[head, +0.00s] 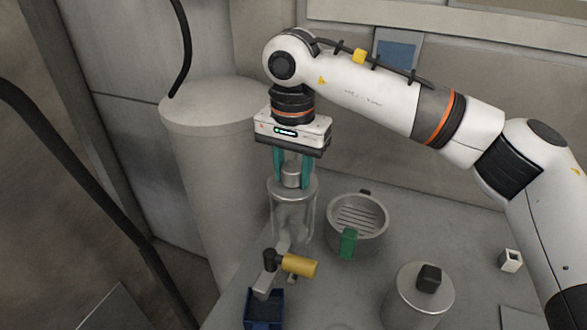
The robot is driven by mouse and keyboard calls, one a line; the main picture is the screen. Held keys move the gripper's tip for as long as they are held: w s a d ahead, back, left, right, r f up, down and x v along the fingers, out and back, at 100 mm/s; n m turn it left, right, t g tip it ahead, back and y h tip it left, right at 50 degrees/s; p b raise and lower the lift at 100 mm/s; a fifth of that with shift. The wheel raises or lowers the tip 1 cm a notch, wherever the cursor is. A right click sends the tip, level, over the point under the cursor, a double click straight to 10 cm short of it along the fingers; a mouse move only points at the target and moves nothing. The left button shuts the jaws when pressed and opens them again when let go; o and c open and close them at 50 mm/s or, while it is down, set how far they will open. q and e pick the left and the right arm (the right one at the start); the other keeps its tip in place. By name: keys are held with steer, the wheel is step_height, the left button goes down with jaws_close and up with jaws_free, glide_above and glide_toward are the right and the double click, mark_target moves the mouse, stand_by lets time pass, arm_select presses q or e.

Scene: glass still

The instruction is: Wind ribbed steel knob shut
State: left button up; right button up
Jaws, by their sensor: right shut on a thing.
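The ribbed steel knob (292,174) sits on top of the glass still (293,215), a clear upright cylinder with a metal cap. My right gripper (292,180) points straight down over the still. Its two green fingers stand on either side of the knob and are shut on it. The fingers hide parts of the knob's sides. My left gripper is not in view.
A yellow-handled tap (299,265) sits below the still, above a dark blue container (263,309). A metal strainer pot (357,222) with a green handle stands to the right. A lidded canister (417,297) is in front. A large grey cylinder (212,170) stands close on the left.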

steer(key=shift+m, duration=0.8)
steer(key=shift+f, duration=0.1)
steer(key=m+b, duration=0.1)
steer(key=m, duration=0.2)
steer(key=shift+f, duration=0.1)
steer(key=m, duration=0.3)
steer(key=shift+b, duration=0.35)
